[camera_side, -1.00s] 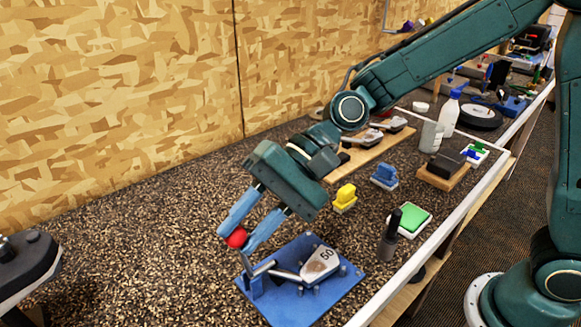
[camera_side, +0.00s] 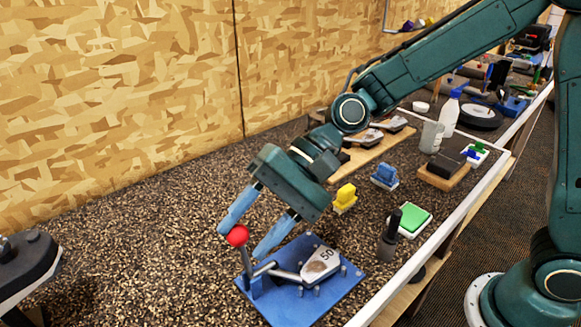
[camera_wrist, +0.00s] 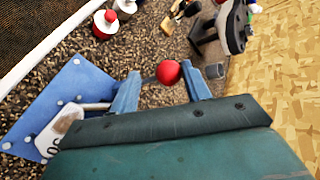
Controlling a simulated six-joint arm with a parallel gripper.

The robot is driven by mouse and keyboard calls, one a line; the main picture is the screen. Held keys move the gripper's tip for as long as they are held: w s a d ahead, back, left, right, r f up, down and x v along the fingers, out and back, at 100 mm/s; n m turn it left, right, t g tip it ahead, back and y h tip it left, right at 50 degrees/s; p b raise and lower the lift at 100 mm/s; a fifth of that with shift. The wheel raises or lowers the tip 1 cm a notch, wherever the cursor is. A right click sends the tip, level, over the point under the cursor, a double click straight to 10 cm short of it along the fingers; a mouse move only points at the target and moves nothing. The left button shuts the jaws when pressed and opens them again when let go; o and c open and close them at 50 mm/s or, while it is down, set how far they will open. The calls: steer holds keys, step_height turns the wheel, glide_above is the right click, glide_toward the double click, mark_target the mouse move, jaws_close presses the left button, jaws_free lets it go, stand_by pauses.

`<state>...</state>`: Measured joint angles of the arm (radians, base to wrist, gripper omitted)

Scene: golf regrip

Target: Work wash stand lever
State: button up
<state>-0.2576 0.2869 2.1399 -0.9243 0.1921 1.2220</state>
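The wash stand is a blue plate (camera_side: 315,297) with a metal lever topped by a red ball knob (camera_side: 237,235). A club head marked 50 (camera_side: 320,264) lies on the plate. My gripper (camera_side: 243,240) is open, its two blue fingers pointing down on either side of the knob. The knob is near the left finger in the side view. The plate (camera_wrist: 62,108) and the club head (camera_wrist: 58,132) are at the left there.
A spray bottle (camera_side: 449,114) and grey cup (camera_side: 431,136) are farther back. A dark object (camera_side: 25,262) is at the far left.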

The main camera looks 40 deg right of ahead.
steer(key=shift+d+r, duration=0.1)
steer(key=shift+r, duration=0.1)
steer(key=v, duration=1.3)
steer(key=shift+d, duration=0.25)
steer(key=shift+s, duration=0.1)
steer(key=s+d+f+n+t+h, duration=0.1)
steer(key=s+d+n+t+h, duration=0.1)
steer(key=s+d+h, duration=0.3)
steer(key=s+d+f+n+t+h, duration=0.1)
steer(key=s+d+n+t+h, duration=0.2)
steer(key=s+d+h, duration=0.3)
steer(key=s+d+n, duration=0.1)
steer(key=s+d, duration=0.2)
steer(key=d, duration=0.4)
steer(key=shift+s+d+f, duration=0.15)
steer(key=shift+d+f, duration=0.05)
steer(key=shift+d, duration=0.1)
